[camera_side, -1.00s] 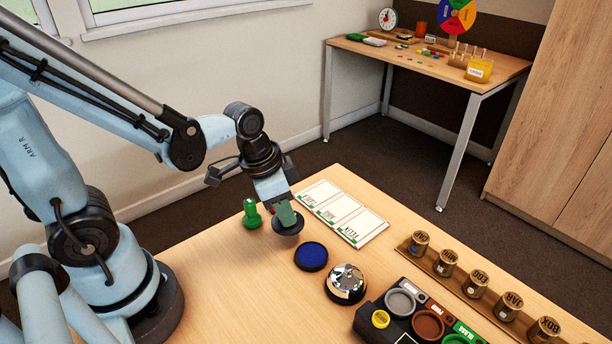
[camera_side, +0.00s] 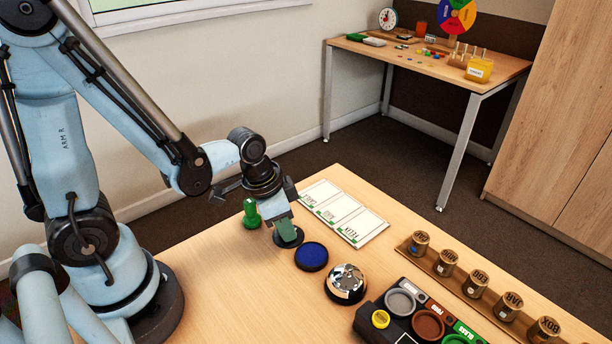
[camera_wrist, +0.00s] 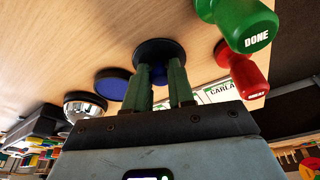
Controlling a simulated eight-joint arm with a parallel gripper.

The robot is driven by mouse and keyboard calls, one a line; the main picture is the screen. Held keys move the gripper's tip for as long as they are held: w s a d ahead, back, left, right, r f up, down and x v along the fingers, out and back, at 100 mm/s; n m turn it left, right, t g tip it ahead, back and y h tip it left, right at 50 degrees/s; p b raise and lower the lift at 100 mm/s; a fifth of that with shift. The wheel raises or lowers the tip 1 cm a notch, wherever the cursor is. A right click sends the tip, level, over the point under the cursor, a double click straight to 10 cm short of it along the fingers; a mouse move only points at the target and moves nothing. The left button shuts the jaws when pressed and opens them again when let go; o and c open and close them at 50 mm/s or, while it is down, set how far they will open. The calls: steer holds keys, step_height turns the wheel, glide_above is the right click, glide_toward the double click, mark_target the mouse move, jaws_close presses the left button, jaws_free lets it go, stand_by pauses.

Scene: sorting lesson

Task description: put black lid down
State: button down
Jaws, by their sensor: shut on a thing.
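My gripper (camera_side: 286,229) is shut on the black lid (camera_side: 291,241). Its green fingers point down at the table, and the lid sits at their tips. In the wrist view the lid (camera_wrist: 158,47) is a dark disc beyond the fingers (camera_wrist: 160,85), with something blue between them. The lid is at or very close above the wooden tabletop; I cannot tell whether it touches. A dark disc with a blue top (camera_side: 311,256) lies just to the right of the lid, and it also shows in the wrist view (camera_wrist: 111,84).
A green DONE stamp (camera_side: 251,213) stands left of my gripper. A red stamp (camera_wrist: 238,75) shows beside it in the wrist view. White cards (camera_side: 340,213) lie behind. A chrome bell (camera_side: 346,283) and a black tray (camera_side: 367,320) are to the right. The front left tabletop is clear.

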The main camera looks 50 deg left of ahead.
mark_target(274, 235)
steer(key=c, duration=1)
jaws_free()
steer(key=shift+o, duration=0.2)
steer(key=shift+r, duration=0.1)
step_height(274, 235, up, 13)
steer(key=a+n+t+y, duration=0.1)
steer(key=a+n+t, duration=0.1)
steer(key=n+t, duration=0.2)
steer(key=shift+s+n, duration=0.2)
steer(key=shift+n, duration=0.1)
